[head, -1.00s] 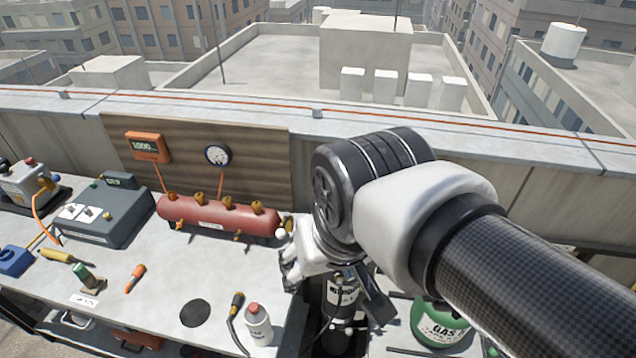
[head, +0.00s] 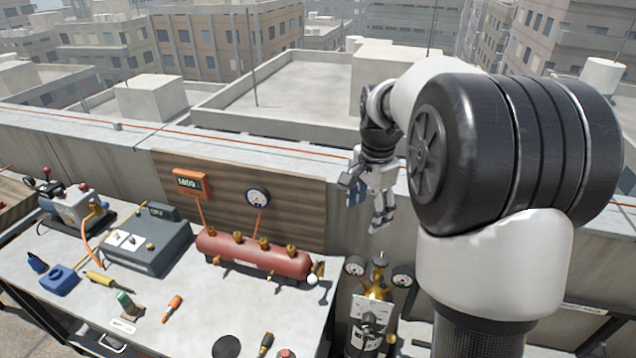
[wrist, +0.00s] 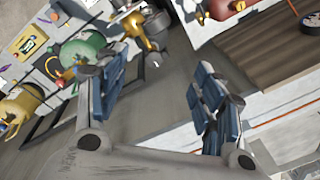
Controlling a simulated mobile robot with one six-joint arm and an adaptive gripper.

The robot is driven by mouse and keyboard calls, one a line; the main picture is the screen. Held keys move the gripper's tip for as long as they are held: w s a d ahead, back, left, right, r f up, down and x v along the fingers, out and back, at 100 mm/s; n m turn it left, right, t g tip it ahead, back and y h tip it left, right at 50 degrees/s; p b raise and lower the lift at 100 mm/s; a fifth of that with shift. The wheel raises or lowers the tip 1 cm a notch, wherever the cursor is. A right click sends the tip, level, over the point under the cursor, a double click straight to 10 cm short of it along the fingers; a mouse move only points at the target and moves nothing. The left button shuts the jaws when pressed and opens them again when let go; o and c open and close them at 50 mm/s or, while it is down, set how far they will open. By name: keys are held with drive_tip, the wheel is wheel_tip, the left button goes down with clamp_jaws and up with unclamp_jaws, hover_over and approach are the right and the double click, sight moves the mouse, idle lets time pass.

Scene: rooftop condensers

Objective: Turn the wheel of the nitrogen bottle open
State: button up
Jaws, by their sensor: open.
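The nitrogen bottle (head: 366,338) stands upright past the right end of the workbench, its lower part cut off by the picture edge. Its brass valve (head: 379,282) carries a gauge on each side; the wheel at the top is small and hard to make out. The brass valve also shows at the top of the wrist view (wrist: 140,28). My gripper (head: 380,222) hangs above the bottle, fingers pointing down, apart from the valve. In the wrist view its blue-padded fingers (wrist: 158,72) are spread, with nothing between them.
A red manifold tank (head: 255,256) with brass fittings lies on the workbench (head: 190,325) left of the bottle. A parapet wall (head: 110,165) runs behind. The wrist view shows a green bottle (wrist: 85,48) and a yellow one (wrist: 18,106) near the brass valve.

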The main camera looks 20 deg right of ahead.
sight(381, 258)
drive_tip(key=w+d+f+m+g+p, duration=0.1)
drive_tip(key=w+d+f+m+p, duration=0.15)
drive_tip(key=d+f, duration=0.2)
drive_tip(key=w+d+f+m+p, duration=0.1)
drive_tip(key=w+d+f+m, duration=0.15)
drive_tip(key=d+m, duration=0.2)
drive_tip(key=shift+n, duration=0.4)
drive_tip(key=f, duration=0.6)
drive_tip(key=f+b, duration=0.1)
drive_tip(key=f, duration=1.1)
drive_tip(key=shift+s+d, duration=0.15)
drive_tip(key=shift+d, duration=0.25)
drive_tip(key=shift+c, duration=0.2)
drive_tip(key=c, duration=1)
